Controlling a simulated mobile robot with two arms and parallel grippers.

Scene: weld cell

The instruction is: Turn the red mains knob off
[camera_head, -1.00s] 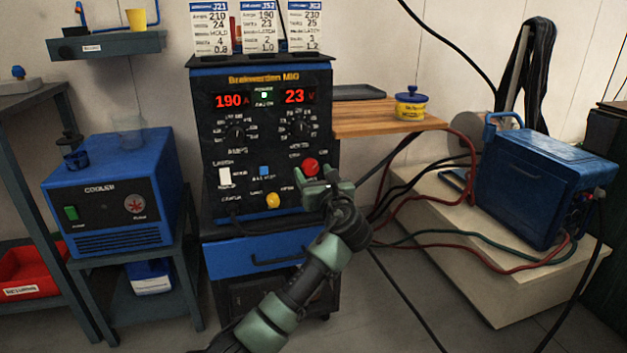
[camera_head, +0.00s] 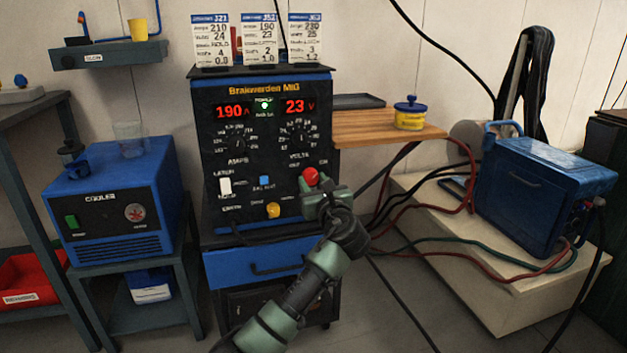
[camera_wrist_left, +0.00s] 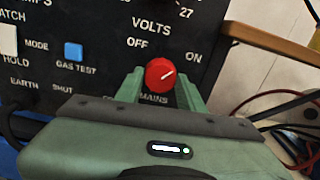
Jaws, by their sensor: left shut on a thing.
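The red mains knob (camera_head: 310,176) is on the lower right of the welder's black front panel (camera_head: 215,150). In the left wrist view the knob (camera_wrist_left: 161,73) sits between the labels OFF, up and left, and ON, up and right. Its white mark points up and right, toward ON. My left gripper (camera_head: 314,190) is shut on the knob, with a green finger on each side of it in the wrist view (camera_wrist_left: 160,88). The displays read 190 and 23 in red, and a green lamp (camera_head: 265,105) is lit. My right gripper is out of view.
A yellow button (camera_head: 273,210), a blue button (camera_head: 264,182) and a white switch (camera_head: 225,186) are on the same panel. A wooden shelf (camera_head: 375,127) with a yellow tub (camera_head: 410,114) is to the right. Red and black cables run below it.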

